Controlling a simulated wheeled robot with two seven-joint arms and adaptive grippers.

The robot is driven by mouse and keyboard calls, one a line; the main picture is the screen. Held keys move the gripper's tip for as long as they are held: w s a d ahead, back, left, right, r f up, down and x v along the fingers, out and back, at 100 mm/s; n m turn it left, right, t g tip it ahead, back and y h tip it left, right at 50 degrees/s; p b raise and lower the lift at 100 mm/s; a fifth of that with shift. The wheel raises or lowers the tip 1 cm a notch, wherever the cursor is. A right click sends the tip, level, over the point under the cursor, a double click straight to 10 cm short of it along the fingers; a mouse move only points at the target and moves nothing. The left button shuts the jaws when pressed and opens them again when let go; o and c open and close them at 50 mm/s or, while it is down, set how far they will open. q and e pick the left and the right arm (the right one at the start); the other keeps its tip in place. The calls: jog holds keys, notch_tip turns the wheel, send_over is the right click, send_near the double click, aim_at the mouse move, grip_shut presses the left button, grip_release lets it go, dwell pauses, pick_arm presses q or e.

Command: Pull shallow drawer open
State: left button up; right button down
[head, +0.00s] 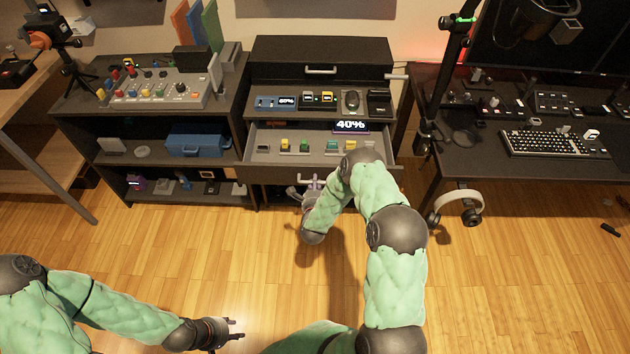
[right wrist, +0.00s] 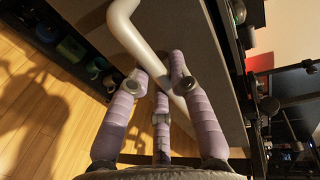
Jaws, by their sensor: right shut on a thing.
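The shallow drawer (head: 270,156) of the dark central cabinet stands out from it, with several small coloured items and a "40%" display inside. My right gripper (head: 311,186) is low at the drawer's front, partly behind my own forearm. In the right wrist view, its purple-grey fingers (right wrist: 160,85) are shut around a pale bar handle (right wrist: 142,45). The handle runs in front of a dark grey panel (right wrist: 190,35). My left gripper (head: 236,329) is empty over the floor at the lower left, its fingers apart.
A console shelf (head: 180,85) stands left of the cabinet. A desk with a keyboard (head: 553,143) is at the right, with headphones (head: 460,205) hanging at its front edge. The wooden floor in front is open.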

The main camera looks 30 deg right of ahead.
jog(key=c, duration=1.1)
grip_release()
jog(key=v, duration=1.2)
jog(key=shift+f, duration=0.1)
jog(key=s+a+f+n+g+y, duration=0.5)
jog(key=a+f+n+y, duration=0.3)
jog(key=a+n, duration=0.3)
jog(key=s+a+n+g+y, duration=0.2)
jog(key=s+a+n+g, duration=0.2)
jog(key=s, duration=0.4)
jog(key=s+a+n+g+y, duration=0.2)
jog(key=s+a+n, duration=0.3)
jog(key=s, duration=0.3)
jog(key=shift+s+r+n+g, duration=0.2)
jog(key=shift+r+n+g, duration=0.15)
jog(key=shift+n+g, duration=0.55)
